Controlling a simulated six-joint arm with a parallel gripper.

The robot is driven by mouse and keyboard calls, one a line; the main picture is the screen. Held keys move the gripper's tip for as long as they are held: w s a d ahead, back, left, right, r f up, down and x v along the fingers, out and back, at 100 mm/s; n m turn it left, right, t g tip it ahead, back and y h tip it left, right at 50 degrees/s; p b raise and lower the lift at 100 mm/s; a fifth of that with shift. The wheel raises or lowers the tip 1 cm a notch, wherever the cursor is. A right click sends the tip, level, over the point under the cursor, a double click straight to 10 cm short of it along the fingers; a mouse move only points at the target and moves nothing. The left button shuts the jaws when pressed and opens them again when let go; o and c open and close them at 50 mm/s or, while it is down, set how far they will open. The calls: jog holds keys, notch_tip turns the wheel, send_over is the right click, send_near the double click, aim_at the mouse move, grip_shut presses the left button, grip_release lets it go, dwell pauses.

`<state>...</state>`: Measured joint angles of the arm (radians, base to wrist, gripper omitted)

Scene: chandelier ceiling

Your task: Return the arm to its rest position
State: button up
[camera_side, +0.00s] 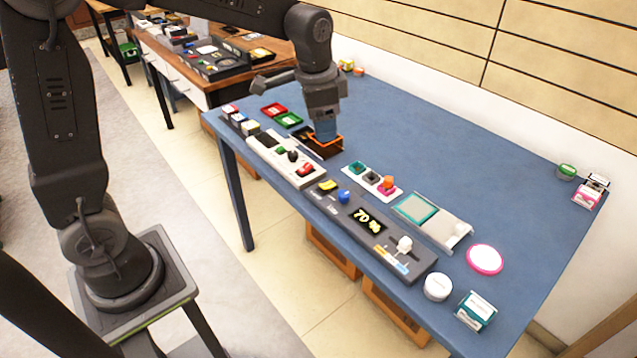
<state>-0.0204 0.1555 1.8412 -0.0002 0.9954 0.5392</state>
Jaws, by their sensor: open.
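My gripper (325,128) points down at the far left part of the blue table (440,130). It is open, and its tips are over or inside a small dark tray with orange edges (335,153). A blue patch shows at the fingers; I cannot tell whether it is a thing or the table behind. The arm reaches out from its stand on the left and bends down at the wrist.
Near the gripper are a red tray (273,109), a green tray (289,120) and a grey switch panel (284,158). The table's back middle is clear.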

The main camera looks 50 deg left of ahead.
jog(key=s+r+n+t, duration=0.2)
jog(key=s+n, duration=0.1)
jog(key=s, duration=0.7)
jog(key=s+r+n+t, duration=0.1)
jog(key=s+n, duration=0.2)
jog(key=s, duration=0.7)
jog(key=shift+s+d+r+t, duration=0.2)
jog(key=shift+d+r+t, duration=0.15)
jog(key=shift+d+t, duration=0.1)
dwell(0.4)
